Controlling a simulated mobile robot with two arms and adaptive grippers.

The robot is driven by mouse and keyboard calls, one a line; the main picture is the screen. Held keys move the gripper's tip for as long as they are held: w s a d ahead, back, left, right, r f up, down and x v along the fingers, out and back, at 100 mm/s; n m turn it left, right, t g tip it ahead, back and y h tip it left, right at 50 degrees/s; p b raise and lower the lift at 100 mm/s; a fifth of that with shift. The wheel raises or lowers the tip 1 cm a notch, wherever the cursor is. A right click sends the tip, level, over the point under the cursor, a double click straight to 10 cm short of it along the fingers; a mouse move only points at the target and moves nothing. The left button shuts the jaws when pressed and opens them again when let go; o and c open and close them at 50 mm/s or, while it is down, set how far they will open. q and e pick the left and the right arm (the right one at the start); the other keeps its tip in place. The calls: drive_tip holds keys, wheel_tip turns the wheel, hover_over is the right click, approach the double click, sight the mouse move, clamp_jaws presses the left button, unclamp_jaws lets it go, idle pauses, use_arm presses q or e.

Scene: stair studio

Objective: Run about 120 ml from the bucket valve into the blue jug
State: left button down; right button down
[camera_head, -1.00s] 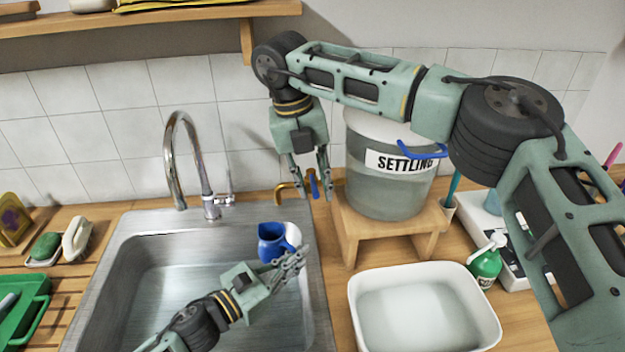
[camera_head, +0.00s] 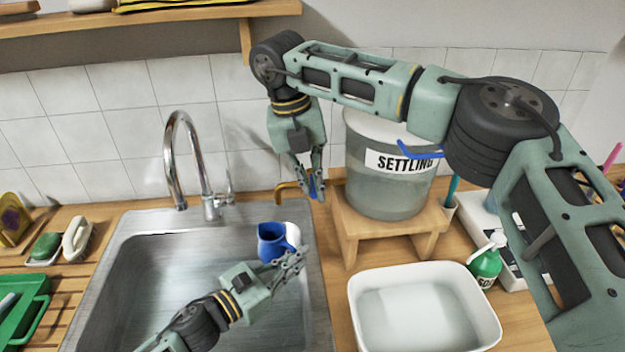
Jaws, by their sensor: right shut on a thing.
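The settling bucket (camera_head: 387,190) stands on a small wooden stool, with grey-green liquid inside. Its brass valve spout (camera_head: 283,188) sticks out to the left, above and slightly right of the jug. My right gripper (camera_head: 317,192) points down and is shut on the blue valve handle (camera_head: 313,186). No stream shows at the spout.
The steel sink (camera_head: 130,270) with its tap (camera_head: 190,165) is at the left. A white basin (camera_head: 425,275) stands in front of the wooden stool (camera_head: 395,232). A green soap bottle (camera_head: 485,262) is right of the basin. A shelf (camera_head: 160,15) hangs above.

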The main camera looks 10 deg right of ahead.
drive_tip(key=shift+w+a+r+m+g, duration=0.1)
drive_tip(key=shift+w+a+m+g, duration=0.35)
drive_tip(key=shift+m, duration=0.75)
drive_tip(key=shift+w+a+f+m, duration=0.15)
drive_tip(key=shift+a+m, duration=0.65)
drive_tip(key=shift+m, duration=0.4)
drive_tip(key=shift+w+a+r+m+g, duration=0.25)
drive_tip(key=shift+a+m, duration=0.35)
drive_tip(key=shift+m, duration=0.6)
drive_tip(key=shift+w+f, duration=0.1)
drive_tip(key=c, duration=1.8)
unclamp_jaws()
drive_tip(key=shift+c, duration=0.2)
drive_tip(key=shift+d, duration=0.1)
